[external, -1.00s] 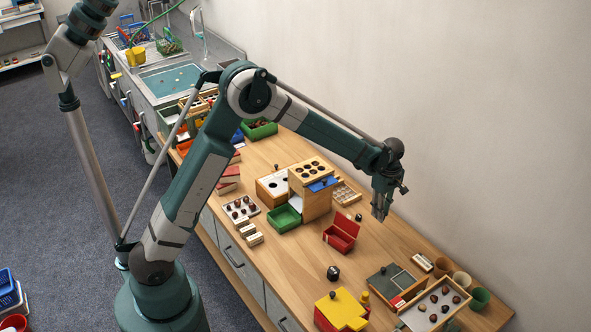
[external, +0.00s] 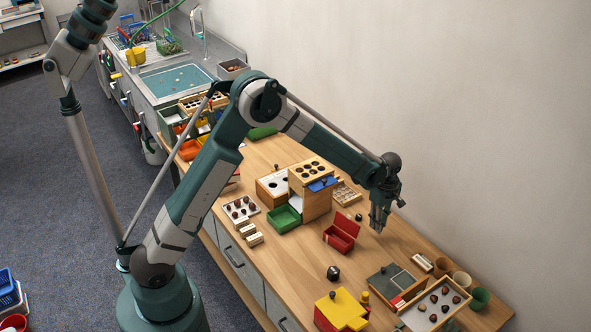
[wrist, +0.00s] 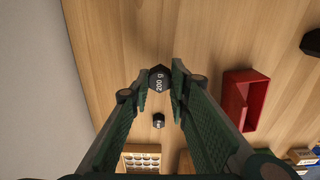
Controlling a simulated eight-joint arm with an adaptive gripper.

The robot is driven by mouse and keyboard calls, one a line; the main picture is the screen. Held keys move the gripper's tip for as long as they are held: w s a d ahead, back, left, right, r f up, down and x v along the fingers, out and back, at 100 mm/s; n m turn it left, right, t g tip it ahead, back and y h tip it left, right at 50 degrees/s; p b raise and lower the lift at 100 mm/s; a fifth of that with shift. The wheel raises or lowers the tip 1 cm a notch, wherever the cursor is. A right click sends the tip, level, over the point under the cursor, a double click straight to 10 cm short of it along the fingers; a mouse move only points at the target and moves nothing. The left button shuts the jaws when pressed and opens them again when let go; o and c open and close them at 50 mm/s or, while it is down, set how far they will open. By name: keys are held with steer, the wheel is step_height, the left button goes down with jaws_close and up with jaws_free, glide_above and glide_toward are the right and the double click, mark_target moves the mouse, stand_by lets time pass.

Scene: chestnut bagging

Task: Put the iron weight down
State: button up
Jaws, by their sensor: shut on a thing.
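The iron weight (wrist: 158,80) is dark, faceted and marked "200 g". In the wrist view it sits between the fingertips of my gripper (wrist: 160,88), which is shut on it. In the external view my gripper (external: 378,226) points down over the wooden table (external: 300,262), right of the open red box. The weight is too small and covered to make out there. I cannot tell whether it touches the table.
The open red box (external: 341,236) stands left of my gripper; it also shows in the wrist view (wrist: 243,98). A small dark weight (external: 358,217) stands close by. A larger black weight (external: 333,272) stands nearer the front. Bare wood surrounds my gripper; the wall is behind.

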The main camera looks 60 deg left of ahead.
steer(key=shift+f+b, duration=0.4)
steer(key=shift+f, duration=1.4)
steer(key=shift+f, duration=0.15)
steer(key=o, duration=1)
step_height(320, 180, up, 12)
steer(key=shift+r+p, duration=0.15)
steer(key=shift+p, duration=0.95)
steer(key=shift+r, duration=0.1)
